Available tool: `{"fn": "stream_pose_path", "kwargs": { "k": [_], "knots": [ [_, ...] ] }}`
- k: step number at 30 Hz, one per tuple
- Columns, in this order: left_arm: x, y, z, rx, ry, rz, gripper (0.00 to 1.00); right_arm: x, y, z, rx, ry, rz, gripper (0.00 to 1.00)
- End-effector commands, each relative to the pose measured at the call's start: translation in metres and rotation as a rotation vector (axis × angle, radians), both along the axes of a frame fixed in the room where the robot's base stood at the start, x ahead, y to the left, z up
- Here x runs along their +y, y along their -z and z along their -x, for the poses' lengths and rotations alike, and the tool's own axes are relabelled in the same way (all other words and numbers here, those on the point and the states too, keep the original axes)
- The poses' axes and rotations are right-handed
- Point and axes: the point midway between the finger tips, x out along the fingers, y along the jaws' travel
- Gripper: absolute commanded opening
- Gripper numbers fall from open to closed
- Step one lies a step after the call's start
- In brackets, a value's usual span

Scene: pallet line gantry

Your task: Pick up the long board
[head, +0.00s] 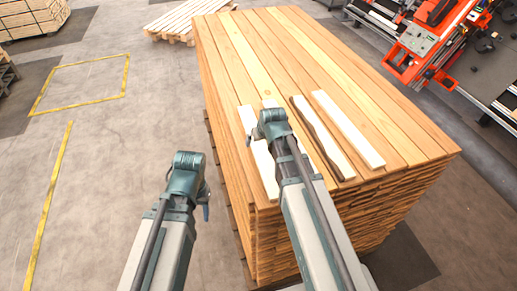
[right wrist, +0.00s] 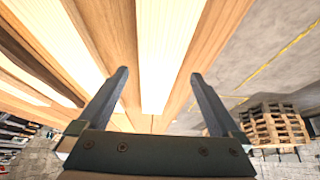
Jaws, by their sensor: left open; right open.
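Several pale loose boards lie on top of a large wooden stack. The leftmost pale board (head: 263,165) is partly hidden by my right arm. A bark-edged board (head: 320,138) and another pale board (head: 347,130) lie to its right. I cannot tell for sure which is the long board. My right gripper (right wrist: 159,76) is open above the stack, with a pale board (right wrist: 168,45) in view between its fingers and nothing clamped. My left gripper (head: 205,205) is open and empty over the floor, left of the stack.
The large plank stack (head: 215,60) fills the middle. An orange machine (head: 430,45) stands at the upper right.

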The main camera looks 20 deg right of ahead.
Motion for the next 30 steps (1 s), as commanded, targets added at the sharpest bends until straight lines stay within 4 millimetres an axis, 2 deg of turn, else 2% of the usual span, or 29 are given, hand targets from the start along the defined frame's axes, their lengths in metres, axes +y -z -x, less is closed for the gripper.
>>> {"fn": "stream_pose_path", "kwargs": {
  "k": [1, 6, 15, 17, 30],
  "knots": [
    [0.000, 0.013, 0.000, 0.000, -0.001, 0.000, 0.50, 0.000, 0.013, -0.004, 0.000, 0.000, 0.000, 1.00],
    [0.000, 0.031, 0.000, -0.001, -0.003, 0.000, 0.50, 0.000, 0.031, -0.015, 0.000, 0.000, 0.000, 1.00],
    [0.000, 0.031, 0.000, -0.002, -0.003, 0.001, 0.50, 0.000, 0.031, -0.017, 0.000, 0.000, 0.000, 1.00],
    [0.000, 0.031, 0.000, -0.001, -0.003, 0.000, 0.50, 0.000, 0.031, -0.017, 0.000, 0.000, 0.000, 0.91],
    [0.000, 0.031, 0.000, -0.001, -0.003, 0.000, 0.50, 0.000, 0.031, -0.017, 0.000, 0.000, 0.000, 0.12]
  ]
}}
